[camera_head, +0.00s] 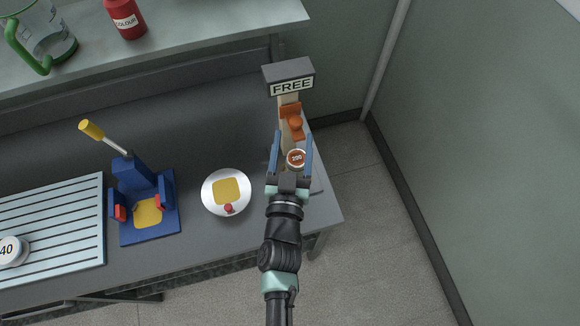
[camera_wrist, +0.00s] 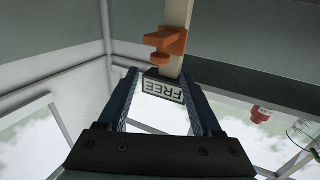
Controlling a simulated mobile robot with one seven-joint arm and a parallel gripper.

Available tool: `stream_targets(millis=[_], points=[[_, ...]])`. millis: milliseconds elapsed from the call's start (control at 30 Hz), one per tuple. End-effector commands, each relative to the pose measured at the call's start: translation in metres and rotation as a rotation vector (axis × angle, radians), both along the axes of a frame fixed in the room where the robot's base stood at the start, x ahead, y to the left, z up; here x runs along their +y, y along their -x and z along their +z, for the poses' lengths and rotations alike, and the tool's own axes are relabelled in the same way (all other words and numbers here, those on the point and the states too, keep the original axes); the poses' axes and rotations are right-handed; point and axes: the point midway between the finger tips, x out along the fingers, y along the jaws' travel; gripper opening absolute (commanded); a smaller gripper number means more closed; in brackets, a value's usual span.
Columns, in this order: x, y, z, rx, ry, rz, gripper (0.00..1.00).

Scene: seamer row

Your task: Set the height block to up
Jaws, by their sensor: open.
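The orange block (camera_head: 290,111), likely the height block, sits on a pale upright post (camera_head: 284,134) and has a rounded knob (camera_head: 296,123) on its front. A sign reading FREE (camera_head: 292,87) tops the post. In the wrist view the orange block (camera_wrist: 168,44) and the sign (camera_wrist: 163,89) show upside down. My gripper (camera_head: 292,140) is open, its blue fingers spread on the near side of the post, apart from the knob. A round brown-topped piece with a number (camera_head: 297,158) shows between the fingers in the head view; how it is supported is hidden.
A white plate (camera_head: 211,203) with a yellow patch and red knob lies left of my gripper. Further left are a blue press (camera_head: 133,230) with a yellow-ended lever and a slatted rack (camera_head: 60,207). A shelf (camera_head: 200,30) holds a red bottle (camera_head: 124,18). Floor is clear at right.

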Motion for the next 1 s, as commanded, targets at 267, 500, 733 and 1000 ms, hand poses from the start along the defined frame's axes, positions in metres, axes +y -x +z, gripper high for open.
stream_targets(millis=[267,500,733,1000], points=[[0.003,0.047,-0.002,0.001,0.001,-0.001,0.66],[0.004,0.065,0.000,-0.002,0.000,-0.002,0.66],[0.005,0.066,0.001,-0.003,0.000,-0.002,0.66],[0.005,0.066,0.001,-0.002,0.000,-0.001,0.66]])
